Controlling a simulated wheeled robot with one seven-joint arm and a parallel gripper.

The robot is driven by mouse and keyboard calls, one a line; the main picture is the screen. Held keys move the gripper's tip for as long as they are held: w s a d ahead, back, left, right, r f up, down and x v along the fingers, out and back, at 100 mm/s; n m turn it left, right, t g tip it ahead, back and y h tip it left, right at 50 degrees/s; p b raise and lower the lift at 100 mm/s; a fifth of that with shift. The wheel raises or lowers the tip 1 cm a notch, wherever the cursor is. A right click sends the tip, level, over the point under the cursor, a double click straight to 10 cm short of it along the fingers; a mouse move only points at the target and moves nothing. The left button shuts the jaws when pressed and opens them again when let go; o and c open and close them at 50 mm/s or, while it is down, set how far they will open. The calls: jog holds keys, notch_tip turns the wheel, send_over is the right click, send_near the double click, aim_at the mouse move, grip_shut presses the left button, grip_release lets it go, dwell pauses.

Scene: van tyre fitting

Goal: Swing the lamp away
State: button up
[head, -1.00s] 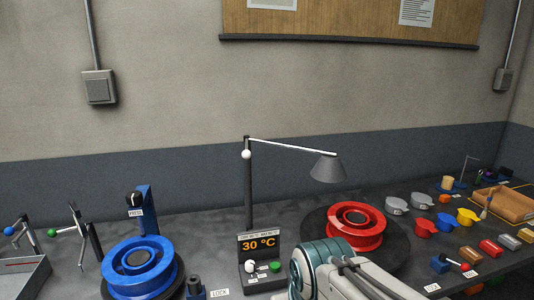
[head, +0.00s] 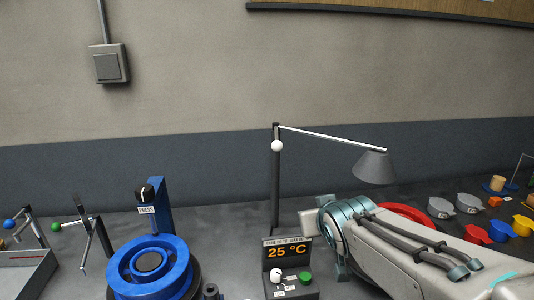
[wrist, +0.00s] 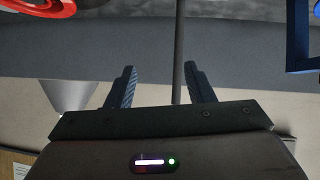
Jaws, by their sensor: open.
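The lamp has a dark upright post (head: 276,190), a white ball (head: 277,146) near its top, a thin pale arm reaching right and a grey cone shade (head: 374,167). In the head view the shade hangs above my arm in the picture. In the wrist view the post (wrist: 178,55) runs between the two blue fingers of my gripper (wrist: 158,85), which are apart and hold nothing. The shade (wrist: 67,97) shows at the left there. I cannot tell how far the post is from the fingers.
A control box (head: 287,262) reading 25 °C stands at the post's foot. A blue wheel (head: 150,268) sits left, with a blue PRESS stand (head: 160,205) behind it. A red wheel (head: 405,212) is partly hidden behind my arm. Several cups and small items lie at right.

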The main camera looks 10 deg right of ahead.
jog(key=w+r+n+t+y+b, duration=0.1)
jog(key=w+r+t, duration=0.2)
jog(key=w+t, duration=0.15)
jog(key=n+t+y+b, duration=0.2)
jog(key=n+y, duration=0.1)
jog(key=y, duration=0.1)
send_near(279, 148)
jog(key=w, duration=0.3)
jog(key=w+a+p, duration=0.1)
jog(key=w, duration=0.3)
jog(key=w+a+p, duration=0.1)
jog(key=w, duration=0.3)
jog(key=shift+w+f, duration=0.2)
